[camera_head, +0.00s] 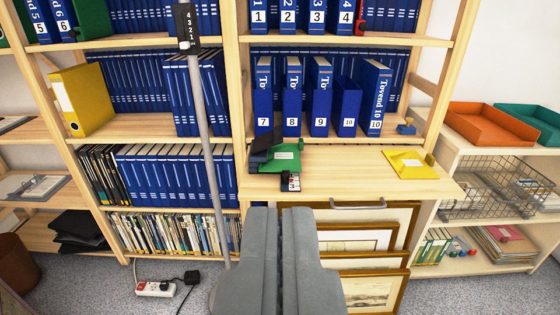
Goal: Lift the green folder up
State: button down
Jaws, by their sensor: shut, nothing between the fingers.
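A green folder (284,160) with a small pale label lies on the light wooden pull-out board (340,170), towards its left end. A dark object (262,142) stands against its left side and hides part of it. A small black block with number tiles (291,181) is just in front of it. My gripper (279,210) is at the bottom centre, below and nearer than the board's front edge. Its two grey fingers are shut, with nothing between them, and apart from the folder.
A yellow folder (408,164) lies at the board's right, with bare board between. Numbered blue binders (320,98) stand on the shelf above. A grey pole (208,140) rises at left. Framed prints (365,240) stand below the board. Another green item (92,18) is at upper left.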

aim_at(282, 156)
jog(key=i+j, duration=0.15)
jog(key=j, duration=0.2)
jog(key=i+j, duration=0.15)
jog(key=j, duration=0.25)
jog(key=i+j+z, duration=0.1)
jog(key=j, duration=0.25)
jog(key=i+j, duration=0.2)
jog(key=j, duration=0.15)
jog(key=i+j, duration=0.15)
jog(key=j, duration=0.25)
jog(key=i+j, duration=0.15)
jog(key=j, duration=0.2)
jog(key=z, duration=0.05)
